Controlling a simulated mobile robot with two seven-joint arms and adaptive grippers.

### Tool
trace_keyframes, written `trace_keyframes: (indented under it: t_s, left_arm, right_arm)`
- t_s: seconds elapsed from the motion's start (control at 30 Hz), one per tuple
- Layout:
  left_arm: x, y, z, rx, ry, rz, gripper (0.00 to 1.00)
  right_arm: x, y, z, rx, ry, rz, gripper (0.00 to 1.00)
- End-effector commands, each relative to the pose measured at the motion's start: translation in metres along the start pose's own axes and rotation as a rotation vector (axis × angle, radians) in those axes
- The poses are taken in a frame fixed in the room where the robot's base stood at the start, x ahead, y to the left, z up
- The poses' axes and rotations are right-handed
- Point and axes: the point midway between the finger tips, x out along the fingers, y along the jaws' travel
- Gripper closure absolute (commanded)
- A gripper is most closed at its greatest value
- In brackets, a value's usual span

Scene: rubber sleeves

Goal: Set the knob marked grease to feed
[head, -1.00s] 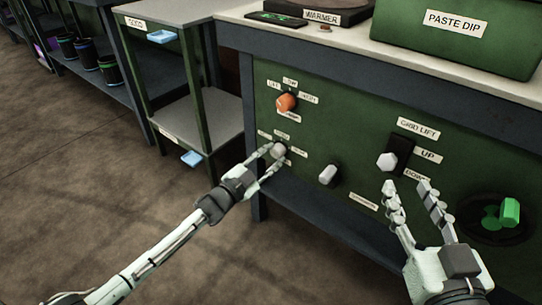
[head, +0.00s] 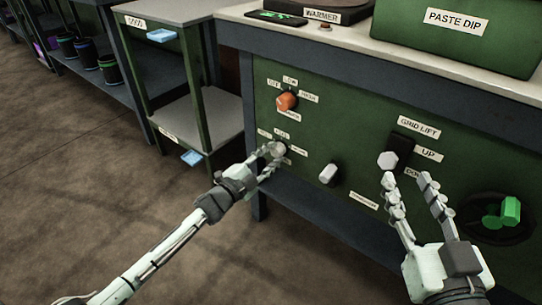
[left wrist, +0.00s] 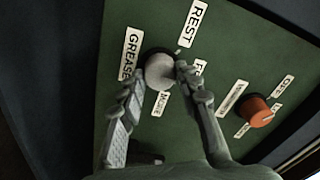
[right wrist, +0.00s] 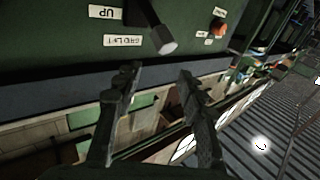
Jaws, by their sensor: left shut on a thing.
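The grease knob (head: 278,149) is a round pale grey knob on the green panel, below the orange knob. In the left wrist view the knob (left wrist: 160,71) has the labels GREASE (left wrist: 130,54), REST (left wrist: 193,24), MORE (left wrist: 161,103) and one starting with F (left wrist: 199,70), the rest hidden by a finger. A small light mark shows at its edge towards REST. My left gripper (head: 273,155) is shut on the knob, a finger on each side. My right gripper (head: 407,178) is open and empty, just below the grid lift lever (head: 387,160).
The orange warmer knob (head: 287,101) sits above the grease knob. A pale switch (head: 328,173) lies to its right, and a green handle (head: 511,210) is at the far right. A grey shelf unit (head: 200,116) stands left of the panel. The floor in front is clear.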

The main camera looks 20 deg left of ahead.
Motion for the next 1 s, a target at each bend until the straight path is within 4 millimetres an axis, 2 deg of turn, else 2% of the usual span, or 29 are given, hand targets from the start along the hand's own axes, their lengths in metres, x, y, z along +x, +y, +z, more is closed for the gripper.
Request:
trace_keyframes:
  t_s: [0.2,0.23,0.4,0.67,0.77,0.87,1.0]
  left_arm:
    - [0.0,0.0,0.0,-0.001,0.001,0.0,0.96]
    - [0.0,0.001,0.0,-0.001,0.001,0.001,0.65]
    - [0.0,0.0,0.0,-0.001,0.0,0.0,0.46]
    - [-0.001,0.0,0.0,-0.002,0.0,0.0,0.46]
    - [-0.007,0.001,0.001,-0.002,-0.001,0.002,0.46]
    - [-0.021,0.001,0.001,-0.001,-0.002,0.003,0.46]
    - [-0.05,0.002,0.001,-0.002,-0.002,0.003,0.46]
  right_arm:
    - [0.0,0.0,0.0,0.0,-0.002,0.0,0.6]
    - [0.0,0.0,0.0,0.0,-0.002,0.0,0.6]
    - [0.0,0.0,0.001,0.0,-0.004,0.001,0.6]
    - [0.0,0.002,0.003,0.003,-0.01,0.007,0.6]
    - [0.0,0.002,0.003,0.002,-0.01,0.006,0.6]
    - [0.0,0.001,0.003,0.001,-0.009,0.005,0.6]
    - [0.0,0.001,0.002,0.001,-0.007,0.004,0.6]
